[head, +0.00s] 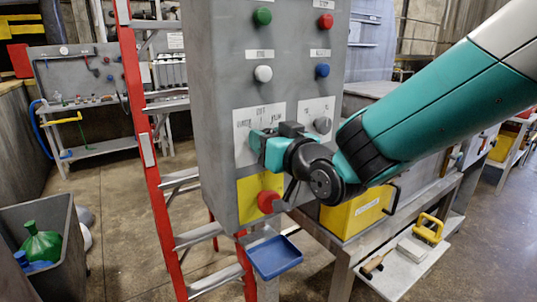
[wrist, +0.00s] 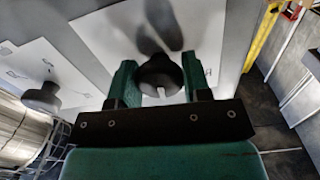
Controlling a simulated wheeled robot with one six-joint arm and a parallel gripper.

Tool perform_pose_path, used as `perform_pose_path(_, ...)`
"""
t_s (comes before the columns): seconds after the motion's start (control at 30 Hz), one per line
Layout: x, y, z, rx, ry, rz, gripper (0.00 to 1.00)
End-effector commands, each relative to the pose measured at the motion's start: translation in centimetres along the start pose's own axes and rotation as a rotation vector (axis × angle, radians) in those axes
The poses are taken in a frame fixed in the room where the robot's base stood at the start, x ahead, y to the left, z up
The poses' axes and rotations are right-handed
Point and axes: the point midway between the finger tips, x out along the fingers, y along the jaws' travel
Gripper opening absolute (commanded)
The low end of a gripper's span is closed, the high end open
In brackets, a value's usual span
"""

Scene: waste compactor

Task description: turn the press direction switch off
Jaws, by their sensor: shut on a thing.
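A grey control box (head: 215,100) carries a white switch plate (head: 244,150) on its lower left front. My gripper (head: 266,146) is at this plate, with its teal fingers against the switch there. In the wrist view my gripper (wrist: 158,78) has one finger on each side of a dark round switch knob (wrist: 160,70) and is shut on it. A short white mark shows on the knob, pointing toward the gripper's palm. The plate's lettering is too small to read surely, and my gripper hides the knob in the head view.
A second knob (head: 322,125) is on the plate to the right; it also shows in the wrist view (wrist: 42,98). A red button (head: 268,201) sits below my gripper. A red ladder (head: 140,110) stands left of the box, and a blue tray (head: 274,257) is below.

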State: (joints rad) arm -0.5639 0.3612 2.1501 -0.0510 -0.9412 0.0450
Motion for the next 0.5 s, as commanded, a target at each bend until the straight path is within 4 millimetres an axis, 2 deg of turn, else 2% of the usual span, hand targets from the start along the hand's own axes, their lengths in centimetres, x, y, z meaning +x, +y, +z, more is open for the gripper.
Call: perform_pose_path(0.5, -0.02, 0.06, 0.06, -0.089, -0.003, 0.001, 0.21)
